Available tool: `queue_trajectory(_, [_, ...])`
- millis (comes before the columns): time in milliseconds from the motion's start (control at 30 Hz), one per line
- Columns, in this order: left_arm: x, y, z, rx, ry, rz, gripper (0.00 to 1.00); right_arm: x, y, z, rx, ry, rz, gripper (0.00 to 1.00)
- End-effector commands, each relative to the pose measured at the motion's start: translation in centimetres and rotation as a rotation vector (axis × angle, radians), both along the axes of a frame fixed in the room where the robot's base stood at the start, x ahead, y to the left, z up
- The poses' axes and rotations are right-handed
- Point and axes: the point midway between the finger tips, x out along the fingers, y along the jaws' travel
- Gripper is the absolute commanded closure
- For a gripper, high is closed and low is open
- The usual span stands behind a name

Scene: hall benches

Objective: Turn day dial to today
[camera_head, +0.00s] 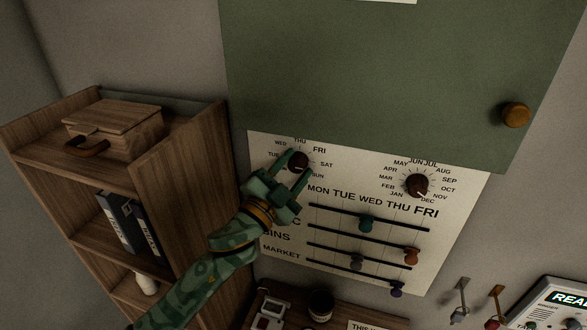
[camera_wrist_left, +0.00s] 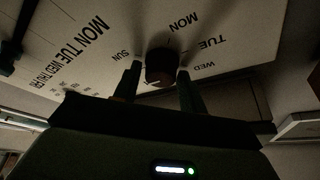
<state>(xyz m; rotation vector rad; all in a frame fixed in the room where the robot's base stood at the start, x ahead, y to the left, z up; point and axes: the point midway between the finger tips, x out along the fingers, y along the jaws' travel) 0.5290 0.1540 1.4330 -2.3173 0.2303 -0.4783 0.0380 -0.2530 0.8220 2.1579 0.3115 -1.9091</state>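The day dial (camera_head: 298,159) is a dark round knob on a white panel (camera_head: 455,225), ringed by day names; TUE, WED, THU, FRI, SAT and SUN show in the head view. My green left gripper (camera_head: 292,166) reaches it from the lower left, with one finger on each side of the knob. In the left wrist view the knob (camera_wrist_left: 160,66) sits between the two fingertips (camera_wrist_left: 158,78), with small gaps seeming to remain. A pale mark shows on the knob's lower left there; the labels nearest it are hidden by my gripper. My right gripper is out of view.
A month dial (camera_head: 416,186) is to the right. Below are several slider tracks with coloured knobs (camera_head: 366,223). A green board (camera_head: 370,80) with a wooden knob (camera_head: 516,115) is above. A wooden shelf (camera_head: 182,170) stands close left. Hooks and a lit device (camera_head: 560,305) are lower right.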

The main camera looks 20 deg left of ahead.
Motion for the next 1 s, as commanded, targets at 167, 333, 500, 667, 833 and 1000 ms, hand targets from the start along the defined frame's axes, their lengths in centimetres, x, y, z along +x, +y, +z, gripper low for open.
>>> queue_trajectory(167, [0.0,0.0,0.0,-0.001,0.0,0.0,0.42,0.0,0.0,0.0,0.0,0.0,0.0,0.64])
queue_trajectory(333, [-0.1,0.0,0.0,-0.001,0.0,0.0,0.42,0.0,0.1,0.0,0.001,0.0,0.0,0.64])
queue_trajectory(500, [-1.7,0.5,-0.8,0.0,0.002,0.0,0.42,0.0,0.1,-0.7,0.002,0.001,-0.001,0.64])
queue_trajectory(667, [-5.3,1.7,-2.1,0.0,0.005,-0.002,0.42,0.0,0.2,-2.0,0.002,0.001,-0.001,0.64])
queue_trajectory(833, [-9.7,3.2,-3.5,-0.001,0.004,-0.001,0.42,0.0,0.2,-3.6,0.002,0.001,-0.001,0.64])
queue_trajectory(1000, [-12.9,4.2,-4.3,0.0,0.004,-0.001,0.42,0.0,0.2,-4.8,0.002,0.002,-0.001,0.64])
